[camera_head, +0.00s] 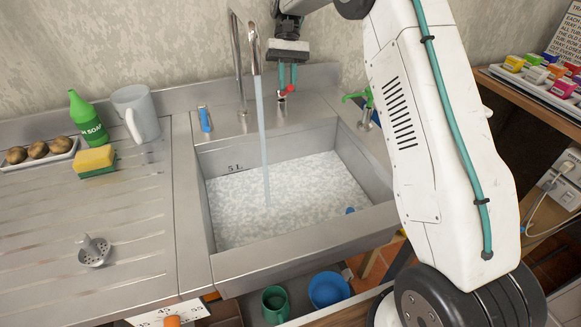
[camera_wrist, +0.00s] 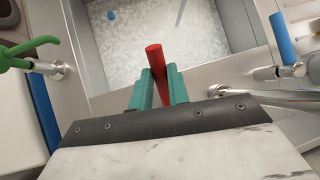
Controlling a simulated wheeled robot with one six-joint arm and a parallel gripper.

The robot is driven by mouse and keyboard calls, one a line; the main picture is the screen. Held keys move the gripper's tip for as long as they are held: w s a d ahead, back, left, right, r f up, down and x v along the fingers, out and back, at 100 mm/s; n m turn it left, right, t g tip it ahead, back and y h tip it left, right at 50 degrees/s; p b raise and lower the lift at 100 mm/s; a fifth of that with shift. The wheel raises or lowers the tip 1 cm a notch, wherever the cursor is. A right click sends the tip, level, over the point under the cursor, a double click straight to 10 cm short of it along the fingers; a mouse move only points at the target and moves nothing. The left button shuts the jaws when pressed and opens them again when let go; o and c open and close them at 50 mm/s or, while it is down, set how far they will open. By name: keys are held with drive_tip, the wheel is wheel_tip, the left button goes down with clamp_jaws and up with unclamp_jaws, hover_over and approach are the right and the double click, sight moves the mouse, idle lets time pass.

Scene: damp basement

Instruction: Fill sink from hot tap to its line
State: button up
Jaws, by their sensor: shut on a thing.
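The steel sink (camera_head: 240,262) holds whitish, mottled water (camera_head: 280,198). A "5 L" mark (camera_head: 235,168) shows on its back wall, a little above the water surface. A stream (camera_head: 262,140) runs from the tall curved spout (camera_head: 254,50) into the sink. My gripper (camera_head: 288,76) is behind the sink, right of the spout, with its teal fingers shut on the red tap handle (camera_head: 289,90). In the wrist view, the red handle (camera_wrist: 155,62) sits between the fingers (camera_wrist: 157,90). A blue tap handle (camera_head: 204,118) stands left of the spout. A small blue object (camera_head: 350,210) is in the water.
A green-handled tap (camera_head: 358,97) is right of the sink. The left drainboard (camera_head: 130,205) holds a soap bottle (camera_head: 88,118), mug (camera_head: 136,112), sponge (camera_head: 95,160) and metal strainer (camera_head: 94,250). A blue bowl (camera_head: 328,289) and green mug (camera_head: 275,304) are below.

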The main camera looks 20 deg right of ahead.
drive_tip(key=shift+s+f+t, duration=0.35)
drive_tip(key=shift+s+t, duration=0.05)
drive_tip(key=shift+t, duration=0.4)
drive_tip(key=shift+o, duration=0.2)
drive_tip(key=shift+s+f+t, duration=0.3)
drive_tip(key=shift+s+t, duration=0.15)
drive_tip(key=shift+t, duration=0.25)
drive_tip(key=shift+f+t, duration=0.25)
drive_tip(key=shift+t, duration=0.15)
drive_tip(key=shift+c, duration=0.2)
drive_tip(key=shift+s, duration=0.1)
